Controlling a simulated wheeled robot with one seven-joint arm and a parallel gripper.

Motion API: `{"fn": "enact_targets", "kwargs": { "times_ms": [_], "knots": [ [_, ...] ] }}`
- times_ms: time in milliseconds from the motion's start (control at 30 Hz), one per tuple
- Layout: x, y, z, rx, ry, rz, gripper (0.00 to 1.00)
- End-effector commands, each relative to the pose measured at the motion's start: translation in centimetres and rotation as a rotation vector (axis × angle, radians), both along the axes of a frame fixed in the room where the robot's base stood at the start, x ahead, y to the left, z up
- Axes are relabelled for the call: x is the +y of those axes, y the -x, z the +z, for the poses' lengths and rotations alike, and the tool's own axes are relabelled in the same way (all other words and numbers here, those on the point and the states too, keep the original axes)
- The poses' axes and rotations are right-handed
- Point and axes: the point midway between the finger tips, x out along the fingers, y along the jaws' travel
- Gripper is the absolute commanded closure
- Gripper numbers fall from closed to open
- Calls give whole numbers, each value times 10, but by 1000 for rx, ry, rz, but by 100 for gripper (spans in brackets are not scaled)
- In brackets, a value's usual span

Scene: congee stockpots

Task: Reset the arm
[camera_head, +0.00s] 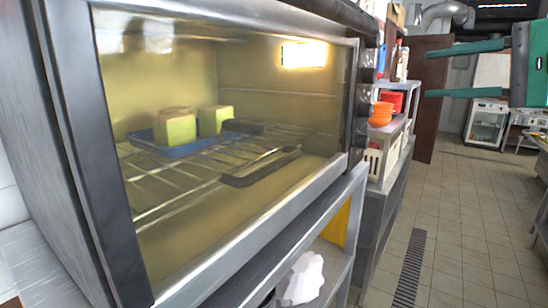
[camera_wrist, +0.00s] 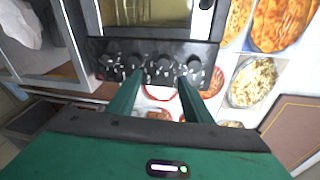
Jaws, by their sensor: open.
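My gripper (camera_head: 428,75) is at the upper right of the head view, its two green fingers pointing left and spread apart with nothing between them. It hangs in free space to the right of the oven (camera_head: 66,150). In the wrist view the fingers of my gripper (camera_wrist: 159,76) are also apart and empty, with a dark panel of several knobs (camera_wrist: 150,62) beyond them.
Orange bowls (camera_head: 380,115) sit on a shelf beyond. The tiled floor (camera_head: 465,225) at right is clear.

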Motion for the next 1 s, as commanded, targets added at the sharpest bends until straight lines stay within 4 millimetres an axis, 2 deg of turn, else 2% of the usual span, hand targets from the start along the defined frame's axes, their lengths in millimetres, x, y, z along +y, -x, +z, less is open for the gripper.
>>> {"fn": "enact_targets", "kwargs": {
  "times_ms": [33,267,567,767,1000],
  "knots": [
    [1,5,-16,6,74,-26,54],
    [0,24,-90,49,392,-83,54],
    [-22,56,-198,201,760,-84,54],
    [-44,90,-269,353,953,-33,54],
    [-70,148,-346,572,1106,84,54]
  ]
}}
